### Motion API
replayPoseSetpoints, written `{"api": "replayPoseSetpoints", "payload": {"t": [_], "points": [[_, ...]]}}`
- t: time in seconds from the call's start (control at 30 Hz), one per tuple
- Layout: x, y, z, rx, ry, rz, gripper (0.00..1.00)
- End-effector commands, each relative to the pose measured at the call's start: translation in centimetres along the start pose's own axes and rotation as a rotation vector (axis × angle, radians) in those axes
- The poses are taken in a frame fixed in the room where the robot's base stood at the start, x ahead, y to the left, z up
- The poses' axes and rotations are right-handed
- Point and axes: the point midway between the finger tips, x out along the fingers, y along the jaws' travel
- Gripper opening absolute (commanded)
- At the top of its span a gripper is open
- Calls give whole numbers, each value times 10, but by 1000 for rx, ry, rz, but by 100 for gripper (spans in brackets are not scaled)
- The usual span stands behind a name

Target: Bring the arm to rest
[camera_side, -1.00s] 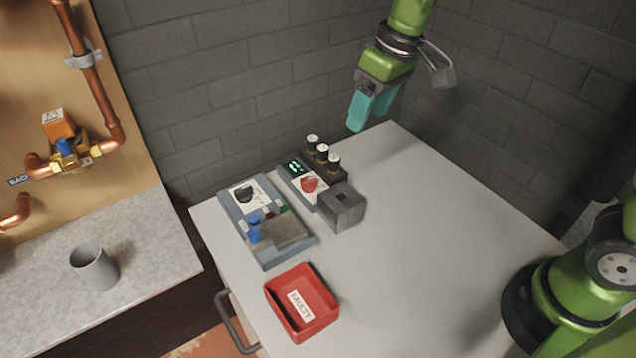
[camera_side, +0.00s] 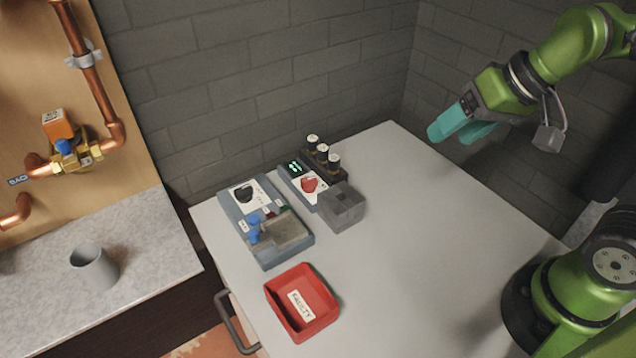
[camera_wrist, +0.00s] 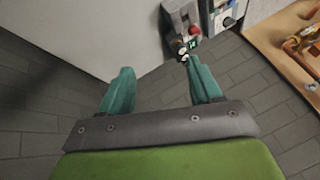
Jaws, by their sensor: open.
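My gripper (camera_side: 464,130) is in the upper right of the side view, raised in the air above the back right of the table and clear of everything. Its two teal fingers point left and slightly down. In the wrist view the fingers (camera_wrist: 160,92) stand apart with nothing between them, so it is open and empty. The white table (camera_side: 420,230) lies below it.
The right half is clear.

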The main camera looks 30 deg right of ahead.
Motion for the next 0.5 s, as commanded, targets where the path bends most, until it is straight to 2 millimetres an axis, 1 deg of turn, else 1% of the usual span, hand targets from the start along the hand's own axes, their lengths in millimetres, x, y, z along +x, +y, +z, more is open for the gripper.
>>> {"api": "replayPoseSetpoints", "payload": {"t": [0.37, 0.5], "points": [[-1, 2, 2, 7, 7, -1, 64], [-13, 8, 5, 28, 59, -10, 64]]}}
